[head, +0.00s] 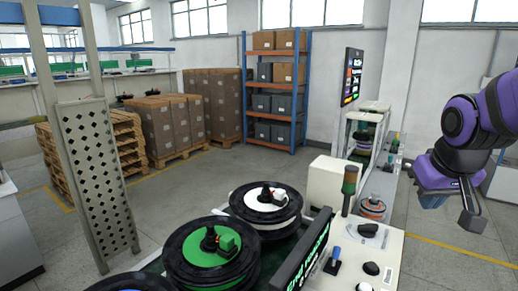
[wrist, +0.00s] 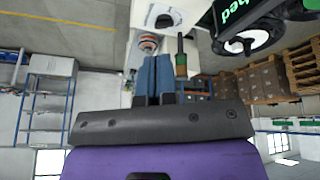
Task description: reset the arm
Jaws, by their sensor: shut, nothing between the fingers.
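My purple arm reaches in from the right edge of the head view. My gripper (head: 434,200) hangs over the floor to the right of the workbench, away from anything. In the wrist view my gripper's two blue fingers (wrist: 153,75) lie side by side, shut and with nothing between them.
A white workbench (head: 385,262) holds a display panel (head: 305,255), a signal post (head: 349,188) and small parts. Hub wheels, one white (head: 265,198) and one green (head: 207,250), sit to its left. Shelving (head: 275,90), stacked boxes (head: 165,122) and pallets (head: 125,140) stand behind. The floor at right looks open.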

